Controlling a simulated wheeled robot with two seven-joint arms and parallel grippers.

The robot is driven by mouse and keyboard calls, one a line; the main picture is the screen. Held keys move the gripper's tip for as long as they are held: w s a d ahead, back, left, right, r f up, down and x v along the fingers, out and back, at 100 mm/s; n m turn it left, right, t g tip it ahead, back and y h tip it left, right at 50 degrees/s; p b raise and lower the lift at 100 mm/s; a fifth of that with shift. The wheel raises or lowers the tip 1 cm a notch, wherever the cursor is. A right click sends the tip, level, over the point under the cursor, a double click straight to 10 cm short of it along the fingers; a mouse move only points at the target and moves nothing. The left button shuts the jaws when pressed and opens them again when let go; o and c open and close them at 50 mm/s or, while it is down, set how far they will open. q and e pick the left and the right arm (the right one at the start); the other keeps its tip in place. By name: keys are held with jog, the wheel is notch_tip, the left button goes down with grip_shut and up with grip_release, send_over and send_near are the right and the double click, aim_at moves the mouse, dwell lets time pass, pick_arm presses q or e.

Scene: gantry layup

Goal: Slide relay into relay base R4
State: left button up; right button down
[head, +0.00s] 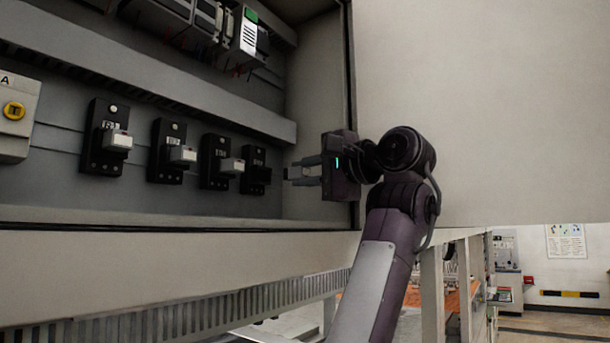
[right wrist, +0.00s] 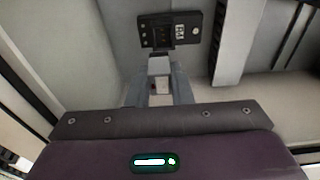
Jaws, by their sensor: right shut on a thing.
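The rightmost relay base (head: 257,165), which I take for R4, is a black block on the cabinet's back panel with no relay seated in it. It also shows in the right wrist view (right wrist: 183,30), its label too blurred to read. My right gripper (head: 296,172) is just right of this base, pointing at it. It is shut on a small pale relay (right wrist: 159,66), held between the fingertips in front of the base. A gap shows between relay and base in the head view. The relay is mostly hidden by the fingers there. My left gripper is not in view.
Three more black bases hold pale relays: R1 (head: 97,155), a second (head: 160,165) and a third (head: 209,175). A grey duct (head: 150,82) runs above them. The cabinet's side wall (head: 318,110) stands close to my right gripper. A yellow-knobbed switch (head: 14,111) is far left.

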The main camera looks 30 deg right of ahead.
aim_at(285, 172)
jog(key=shift+s+r, duration=0.2)
jog(key=shift+s, duration=0.35)
jog(key=shift+s+r, duration=0.15)
jog(key=shift+s, duration=0.55)
jog(key=shift+w, duration=0.25)
jog(key=p+x, duration=0.1)
jog(key=x, duration=0.3)
jog(key=shift+a, duration=0.1)
jog(key=shift+w+a, duration=0.15)
jog(key=shift+w+a+p, duration=0.2)
jog(key=shift+w+p, duration=0.15)
jog(key=shift+w, duration=0.15)
jog(key=shift+w+a+f, duration=0.1)
jog(key=shift+w, duration=0.25)
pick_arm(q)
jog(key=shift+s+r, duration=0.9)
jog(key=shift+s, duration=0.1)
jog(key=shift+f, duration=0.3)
